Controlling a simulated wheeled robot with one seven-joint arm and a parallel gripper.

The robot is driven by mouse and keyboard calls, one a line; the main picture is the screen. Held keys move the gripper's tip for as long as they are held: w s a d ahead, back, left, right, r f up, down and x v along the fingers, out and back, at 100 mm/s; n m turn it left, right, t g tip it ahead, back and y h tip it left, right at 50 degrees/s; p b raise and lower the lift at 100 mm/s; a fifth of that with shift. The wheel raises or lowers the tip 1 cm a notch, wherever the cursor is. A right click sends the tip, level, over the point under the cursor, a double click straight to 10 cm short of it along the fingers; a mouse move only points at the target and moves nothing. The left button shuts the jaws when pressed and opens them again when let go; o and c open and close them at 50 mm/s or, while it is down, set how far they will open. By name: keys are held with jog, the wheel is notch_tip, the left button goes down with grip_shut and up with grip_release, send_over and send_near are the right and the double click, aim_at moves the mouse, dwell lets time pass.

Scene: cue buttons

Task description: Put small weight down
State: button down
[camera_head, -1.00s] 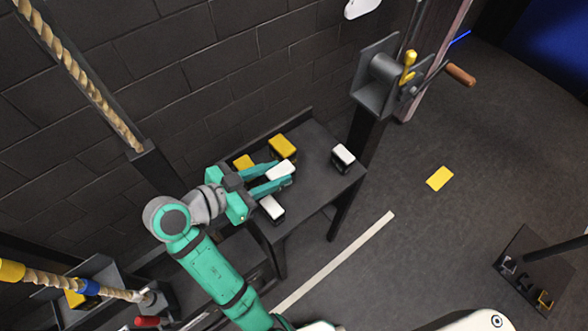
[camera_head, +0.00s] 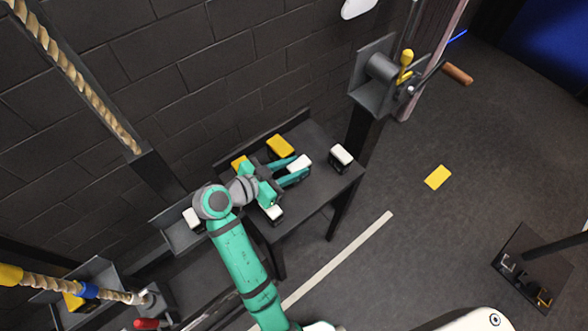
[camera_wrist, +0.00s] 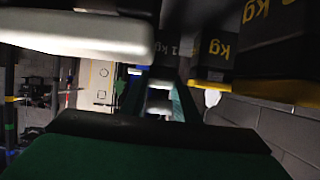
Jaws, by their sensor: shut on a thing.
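My gripper (camera_head: 295,172) is shut on a small weight with a white top (camera_head: 300,162) and a dark body. It is over the dark table (camera_head: 313,198), between the yellow-topped weights and a white-topped weight at the right. I cannot tell whether the held weight touches the table. In the wrist view something white, probably the held weight (camera_wrist: 160,84), shows between the dark fingers, partly hidden.
Two yellow-topped weights (camera_head: 280,146) (camera_head: 240,162) stand behind the gripper. A white-topped weight (camera_head: 341,155) stands at the right; another (camera_head: 274,212) is in front. One more (camera_head: 192,218) sits on a lower shelf at left. The table's front right is clear.

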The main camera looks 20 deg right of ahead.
jog(key=shift+f, duration=0.7)
jog(key=shift+f, duration=0.1)
jog(key=c, duration=1.4)
grip_release()
jog(key=shift+f, duration=0.1)
jog(key=shift+o, duration=0.2)
